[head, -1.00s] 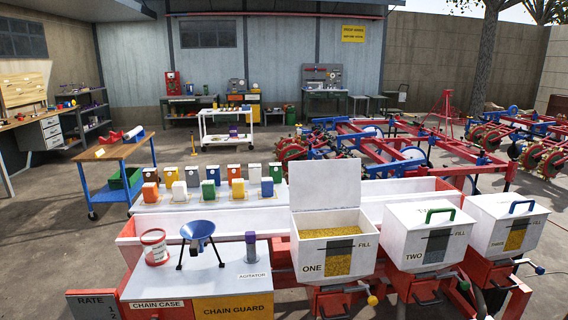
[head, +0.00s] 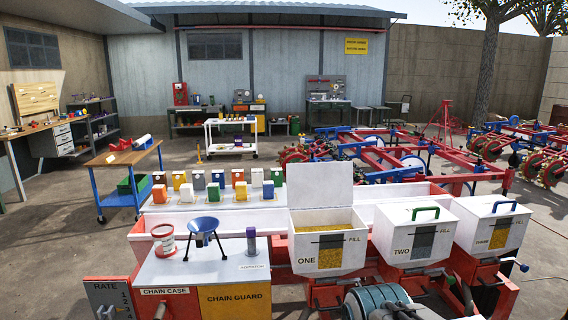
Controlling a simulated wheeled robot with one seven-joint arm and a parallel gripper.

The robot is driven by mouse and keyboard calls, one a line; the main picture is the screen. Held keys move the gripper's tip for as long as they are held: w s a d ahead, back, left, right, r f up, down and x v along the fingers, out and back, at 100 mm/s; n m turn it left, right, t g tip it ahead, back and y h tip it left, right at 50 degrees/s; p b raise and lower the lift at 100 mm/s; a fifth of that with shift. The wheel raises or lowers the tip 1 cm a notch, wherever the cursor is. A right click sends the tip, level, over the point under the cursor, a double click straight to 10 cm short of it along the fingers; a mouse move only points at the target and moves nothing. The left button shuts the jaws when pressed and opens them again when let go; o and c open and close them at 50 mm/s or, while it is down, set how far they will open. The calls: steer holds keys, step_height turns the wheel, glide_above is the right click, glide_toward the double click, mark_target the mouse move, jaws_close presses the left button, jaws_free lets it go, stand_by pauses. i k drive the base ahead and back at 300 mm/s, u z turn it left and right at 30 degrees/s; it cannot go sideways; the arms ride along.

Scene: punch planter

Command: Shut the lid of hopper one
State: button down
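Hopper one (head: 303,248) is a white box labelled ONE and FILL, at the centre right of the head view. Its lid (head: 320,186) stands open, raised upright at the back edge. Yellow grain (head: 325,220) shows inside, and a dark window strip with yellow below is on the front. A rounded grey part of my arm shows at the bottom edge, in front of and below hopper one. My gripper is not in view.
Hopper two (head: 398,240) and hopper three (head: 478,234) stand to the right with lids shut. Several coloured blocks line the shelf behind.

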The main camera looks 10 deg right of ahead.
mark_target(317, 185)
steer(key=i, duration=1.2)
